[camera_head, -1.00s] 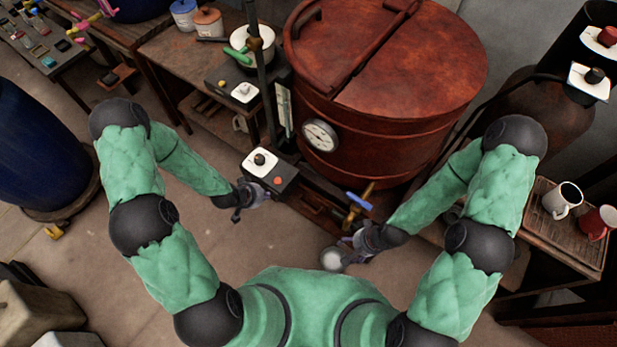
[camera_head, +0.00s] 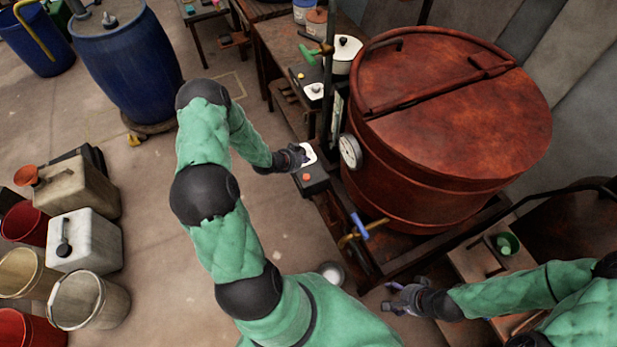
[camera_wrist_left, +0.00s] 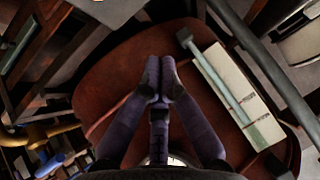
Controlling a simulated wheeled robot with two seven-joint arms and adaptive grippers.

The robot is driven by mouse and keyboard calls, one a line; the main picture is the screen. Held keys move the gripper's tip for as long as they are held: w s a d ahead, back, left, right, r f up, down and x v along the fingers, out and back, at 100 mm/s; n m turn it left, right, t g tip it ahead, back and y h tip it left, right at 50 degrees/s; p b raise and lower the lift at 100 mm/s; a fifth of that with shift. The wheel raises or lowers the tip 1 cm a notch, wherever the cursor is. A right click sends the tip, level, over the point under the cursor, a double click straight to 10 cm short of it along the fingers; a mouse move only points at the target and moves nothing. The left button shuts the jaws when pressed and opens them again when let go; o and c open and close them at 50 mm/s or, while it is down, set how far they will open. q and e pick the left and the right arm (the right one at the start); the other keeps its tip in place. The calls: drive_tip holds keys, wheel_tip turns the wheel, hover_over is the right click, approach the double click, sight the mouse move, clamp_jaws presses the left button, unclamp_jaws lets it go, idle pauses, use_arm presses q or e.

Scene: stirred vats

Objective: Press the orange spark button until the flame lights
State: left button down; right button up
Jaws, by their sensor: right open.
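The orange spark button (camera_head: 306,177) sits on the near end of a dark control box (camera_head: 315,188) beside the rust-red vat (camera_head: 450,110). The box's white plate (camera_head: 309,152) is partly covered by my left gripper (camera_head: 300,157), and its knob is hidden. That gripper is just beyond the button. In the left wrist view, its purple fingers (camera_wrist_left: 159,78) meet at the tips with nothing visible between them. The button is out of that view. My right gripper (camera_head: 398,297) is open and empty, low and to the right. No flame shows; the space under the vat is hidden.
A blue-handled brass valve (camera_head: 360,229) sits at the vat's foot, and a round gauge (camera_head: 350,151) is on its side. A vertical pole (camera_head: 329,85) stands behind the box. Canisters and buckets (camera_head: 75,297) stand at left. Open floor lies left of my left arm.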

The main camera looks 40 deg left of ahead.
use_arm(q)
drive_tip(key=shift+d+f, duration=0.1)
drive_tip(key=shift+f, duration=0.05)
drive_tip(key=b, duration=0.6)
hover_over(305, 178)
wheel_tip(305, 178, down, 7)
drive_tip(key=shift+f, duration=0.15)
drive_tip(key=shift+f+b, duration=0.3)
drive_tip(key=shift+f, duration=0.35)
idle(0.6)
drive_tip(key=shift+f+b, duration=0.35)
drive_tip(key=shift+f+b, duration=0.35)
drive_tip(key=shift+f, duration=0.1)
idle(0.6)
drive_tip(key=shift+r, duration=0.2)
drive_tip(key=shift+r+p, duration=0.55)
drive_tip(key=shift+r, duration=0.15)
